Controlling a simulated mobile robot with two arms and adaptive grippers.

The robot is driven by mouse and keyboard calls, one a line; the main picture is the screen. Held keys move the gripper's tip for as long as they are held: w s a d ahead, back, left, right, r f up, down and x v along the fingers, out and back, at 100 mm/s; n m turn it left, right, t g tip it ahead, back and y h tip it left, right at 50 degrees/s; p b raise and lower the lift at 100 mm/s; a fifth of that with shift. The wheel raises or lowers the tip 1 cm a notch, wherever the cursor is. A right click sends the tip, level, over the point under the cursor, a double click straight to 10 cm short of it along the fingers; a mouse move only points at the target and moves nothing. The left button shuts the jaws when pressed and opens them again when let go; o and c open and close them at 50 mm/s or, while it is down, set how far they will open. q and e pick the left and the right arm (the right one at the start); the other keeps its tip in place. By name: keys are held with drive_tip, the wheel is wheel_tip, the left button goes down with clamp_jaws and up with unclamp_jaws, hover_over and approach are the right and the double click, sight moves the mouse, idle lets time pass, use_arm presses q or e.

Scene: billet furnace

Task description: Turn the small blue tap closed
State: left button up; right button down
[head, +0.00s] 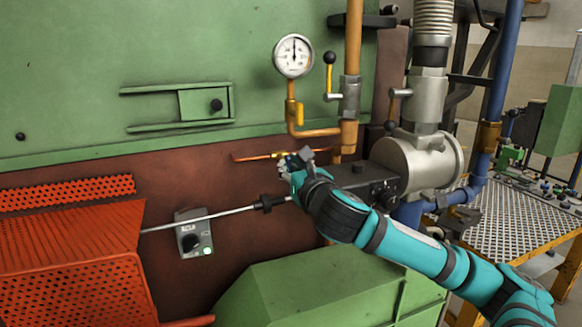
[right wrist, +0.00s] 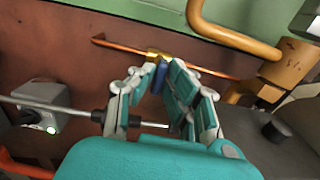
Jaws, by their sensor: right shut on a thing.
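The small blue tap handle (right wrist: 160,76) shows in the right wrist view, between the tips of my right gripper (right wrist: 156,82). It sits on a brass valve body (right wrist: 155,55) on a thin copper pipe (right wrist: 115,45). The handle points away from the pipe, toward my gripper, and looks roughly crosswise to it. My right gripper is shut on the handle. In the head view my right gripper (head: 290,163) is at the thin copper pipe (head: 250,156) and hides the blue handle. My left gripper is not in view.
A grey switch box (head: 193,232) is lower left, a green housing (head: 310,290) below. Thick pipes and a grey cylinder (head: 408,160) stand to the right.

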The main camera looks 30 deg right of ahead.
drive_tip(key=m+p, duration=0.1)
drive_tip(key=m, duration=0.3)
drive_tip(key=shift+m, duration=0.4)
drive_tip(key=shift+d+f+m, duration=0.1)
drive_tip(key=shift+f+m, duration=0.05)
drive_tip(key=shift+m, duration=3.05)
drive_tip(key=shift+d+f+m, duration=0.1)
drive_tip(key=shift+m, duration=3.1)
drive_tip(key=c, duration=1.4)
unclamp_jaws()
drive_tip(key=shift+s, duration=0.1)
drive_tip(key=shift+o, duration=0.2)
